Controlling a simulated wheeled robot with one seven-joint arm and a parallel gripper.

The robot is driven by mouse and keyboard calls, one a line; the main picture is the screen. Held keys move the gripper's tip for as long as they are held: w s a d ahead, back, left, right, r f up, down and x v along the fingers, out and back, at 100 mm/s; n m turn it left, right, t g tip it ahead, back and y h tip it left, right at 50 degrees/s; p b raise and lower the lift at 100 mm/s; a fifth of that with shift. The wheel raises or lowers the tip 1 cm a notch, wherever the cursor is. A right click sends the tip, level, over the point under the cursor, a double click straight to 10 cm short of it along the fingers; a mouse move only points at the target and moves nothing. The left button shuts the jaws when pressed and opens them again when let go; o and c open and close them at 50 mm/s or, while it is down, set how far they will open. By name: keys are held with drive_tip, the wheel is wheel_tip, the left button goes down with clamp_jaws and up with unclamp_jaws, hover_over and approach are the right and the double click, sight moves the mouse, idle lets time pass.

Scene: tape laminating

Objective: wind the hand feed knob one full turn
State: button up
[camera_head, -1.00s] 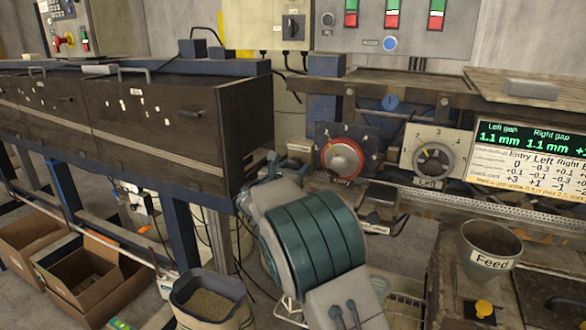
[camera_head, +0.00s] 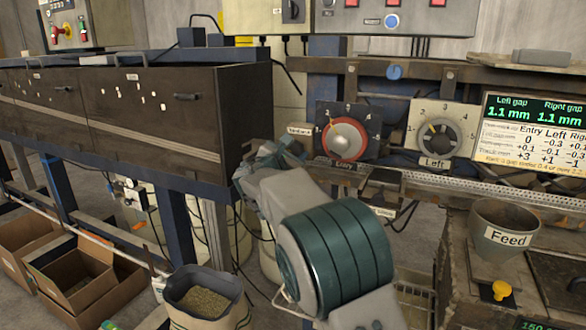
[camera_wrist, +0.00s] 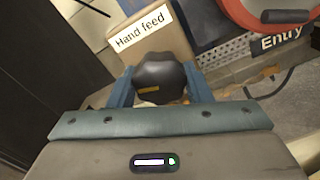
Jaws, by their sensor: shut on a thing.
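The hand feed knob (camera_wrist: 160,78) is a black, lobed knob with a small yellow mark near its lower edge, in the middle of the wrist view. My gripper (camera_wrist: 158,88) is shut on it, with one blue finger on each side. The label "Hand feed" (camera_wrist: 141,29) is on a tan block just behind the knob. In the head view my gripper (camera_head: 262,160) is at the right end of the dark cabinet, left of the Entry dial; the knob is hidden there by my own arm.
The red-rimmed Entry dial (camera_head: 345,139) and the grey Left dial (camera_head: 437,136) are to the right, beside a gap display (camera_head: 530,125). A Feed cup (camera_head: 505,228) stands at the lower right. The dark cabinet (camera_head: 170,120) is close on the left.

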drive_tip(key=m+b, duration=0.3)
drive_tip(key=b, duration=0.2)
drive_tip(key=shift+f+m, duration=0.35)
drive_tip(key=shift+m, duration=0.05)
drive_tip(key=m+b, duration=0.3)
drive_tip(key=b, duration=0.1)
drive_tip(key=shift+m, duration=0.3)
drive_tip(key=m+b, duration=0.4)
drive_tip(key=shift+r+b, duration=0.15)
drive_tip(key=shift+b, duration=0.15)
drive_tip(key=shift+r+m+b, duration=0.2)
drive_tip(key=shift+m+b, duration=0.75)
drive_tip(key=shift+m, duration=0.65)
drive_tip(key=o, duration=1)
